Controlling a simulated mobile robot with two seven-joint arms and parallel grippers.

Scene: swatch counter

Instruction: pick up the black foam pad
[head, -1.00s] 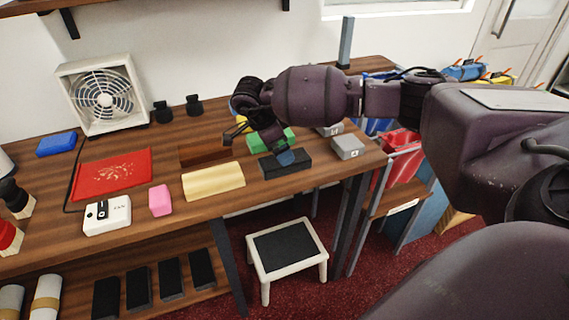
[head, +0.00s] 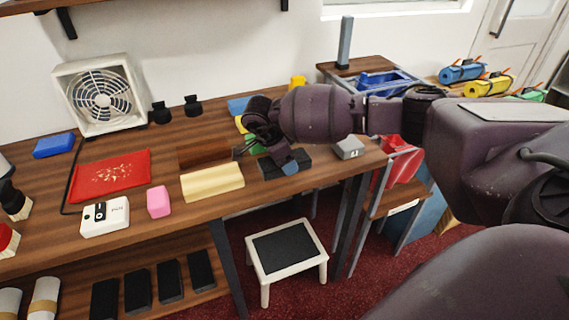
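The black foam pad (head: 304,160) lies flat on the wooden counter, right of the cream block and near the front edge. My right gripper (head: 266,161) reaches in from the right and hangs over the pad, hiding part of it. Its fingers look spread apart, one with a blue tip in front of the pad, the other farther left near the brown block. Nothing shows held between them. I cannot tell whether a finger touches the pad. My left gripper is not in view.
Close around are a cream block (head: 212,182), a green block (head: 254,147), a brown block (head: 204,152) and a grey weight (head: 348,149). A pink block (head: 158,202) lies farther left. A white stool (head: 287,262) stands below. Several black blocks (head: 171,282) sit on the lower shelf.

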